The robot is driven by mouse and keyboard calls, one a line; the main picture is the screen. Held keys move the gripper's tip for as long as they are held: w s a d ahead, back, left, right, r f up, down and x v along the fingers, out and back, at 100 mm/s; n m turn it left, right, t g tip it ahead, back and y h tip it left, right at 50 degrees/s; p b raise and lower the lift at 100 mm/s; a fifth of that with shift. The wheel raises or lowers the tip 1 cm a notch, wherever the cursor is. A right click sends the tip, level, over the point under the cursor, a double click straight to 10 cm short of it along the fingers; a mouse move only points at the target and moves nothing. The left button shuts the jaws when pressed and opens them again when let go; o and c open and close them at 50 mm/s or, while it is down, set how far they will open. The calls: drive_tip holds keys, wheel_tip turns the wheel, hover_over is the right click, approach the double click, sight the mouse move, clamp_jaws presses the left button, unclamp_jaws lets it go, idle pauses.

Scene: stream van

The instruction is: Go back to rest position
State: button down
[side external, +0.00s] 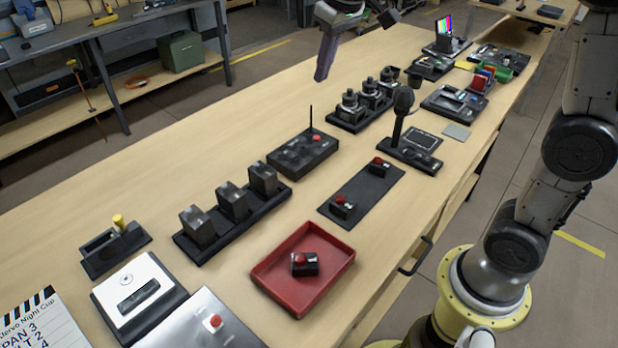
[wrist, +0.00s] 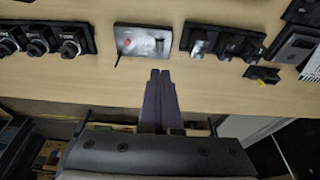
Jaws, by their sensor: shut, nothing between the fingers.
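My gripper (side external: 326,58) hangs at the top of the side external view, over the far edge of the wooden bench (side external: 260,95). Its purple fingers point down and are closed together with nothing between them. It is well above the bench top and apart from everything on it. In the wrist view the purple fingers (wrist: 160,76) lie side by side, just below a dark box with a red button and an antenna (wrist: 142,41) in the picture. The upper part of my arm is cut off by the top of the side external view.
A red tray (side external: 262,284) holds a small black box with a red button (side external: 304,263). Two similar boxes sit on a dark mat (side external: 352,196). A rack with three dark blocks (side external: 231,205), a rack of lenses (side external: 362,100) and a microphone (side external: 402,103) stand on the bench.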

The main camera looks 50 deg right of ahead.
drive_tip(key=s+r+t, duration=0.1)
drive_tip(key=s+r, duration=0.1)
drive_tip(key=s, duration=0.6)
drive_tip(key=s+f, duration=0.5)
drive_tip(key=s, duration=0.3)
drive_tip(key=s+f+t, duration=0.1)
drive_tip(key=s+f, duration=0.4)
drive_tip(key=s, duration=0.3)
